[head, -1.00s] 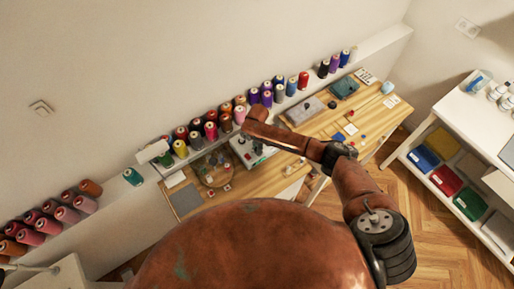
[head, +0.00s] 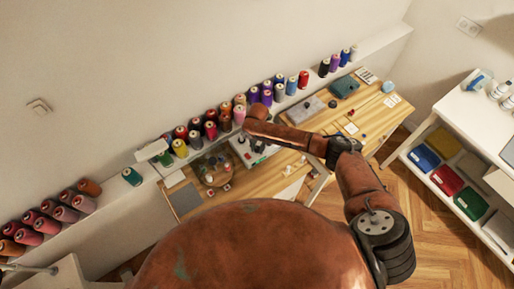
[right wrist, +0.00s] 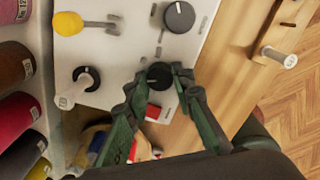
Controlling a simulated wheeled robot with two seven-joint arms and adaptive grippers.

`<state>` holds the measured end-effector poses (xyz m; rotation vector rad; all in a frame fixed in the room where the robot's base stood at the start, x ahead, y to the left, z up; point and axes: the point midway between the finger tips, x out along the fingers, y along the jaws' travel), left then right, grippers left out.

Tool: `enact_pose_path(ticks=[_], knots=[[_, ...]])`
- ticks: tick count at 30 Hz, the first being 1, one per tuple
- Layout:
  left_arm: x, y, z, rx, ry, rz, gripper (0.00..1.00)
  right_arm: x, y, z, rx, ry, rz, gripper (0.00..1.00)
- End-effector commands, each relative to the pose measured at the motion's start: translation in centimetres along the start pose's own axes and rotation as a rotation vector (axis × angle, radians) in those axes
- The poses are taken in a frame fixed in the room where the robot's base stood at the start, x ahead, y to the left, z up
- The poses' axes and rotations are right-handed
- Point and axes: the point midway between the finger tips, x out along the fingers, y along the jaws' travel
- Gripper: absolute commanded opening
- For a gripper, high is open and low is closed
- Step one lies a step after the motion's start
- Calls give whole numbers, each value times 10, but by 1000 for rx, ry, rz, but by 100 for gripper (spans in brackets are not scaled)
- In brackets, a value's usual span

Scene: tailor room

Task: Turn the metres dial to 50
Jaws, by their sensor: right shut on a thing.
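A light panel (right wrist: 130,50) fills the middle of the right wrist view; in the head view the pale machine (head: 240,150) stands on the wooden table below my arm. A black dial (right wrist: 158,73) with a pale pointer mark sits near the panel's edge. My right gripper (right wrist: 160,80) is shut on this dial, one finger on each side; it is small and dark in the head view (head: 258,147). A second black dial (right wrist: 179,16) is free at the top. I cannot read any scale or tell which dial is marked metres.
A yellow-knobbed lever (right wrist: 68,23) and a black knob with a white shaft (right wrist: 85,78) stand beside the dials. Thread spools (right wrist: 15,105) line the left edge. A white-ended peg (right wrist: 280,57) sits on the wood at right. A white shelf unit (head: 470,130) stands farther right.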

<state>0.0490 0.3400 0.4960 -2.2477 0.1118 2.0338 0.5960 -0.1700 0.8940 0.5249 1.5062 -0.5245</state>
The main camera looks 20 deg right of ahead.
Motion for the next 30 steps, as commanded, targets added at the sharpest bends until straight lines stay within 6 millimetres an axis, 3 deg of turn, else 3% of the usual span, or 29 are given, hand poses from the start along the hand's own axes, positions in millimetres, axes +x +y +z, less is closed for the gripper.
enact_pose_path(ticks=[18,19,26,30], knots=[[1,0,0,0,0,0,40,1,-1,-2,-39,4,-2,0],[1,0,0,0,0,0,40,1,-1,-2,-39,5,-2,24],[1,0,0,0,0,0,40,1,0,-1,-38,2,-1,40],[1,0,0,0,0,0,40,0,0,-1,-38,2,-1,40]])
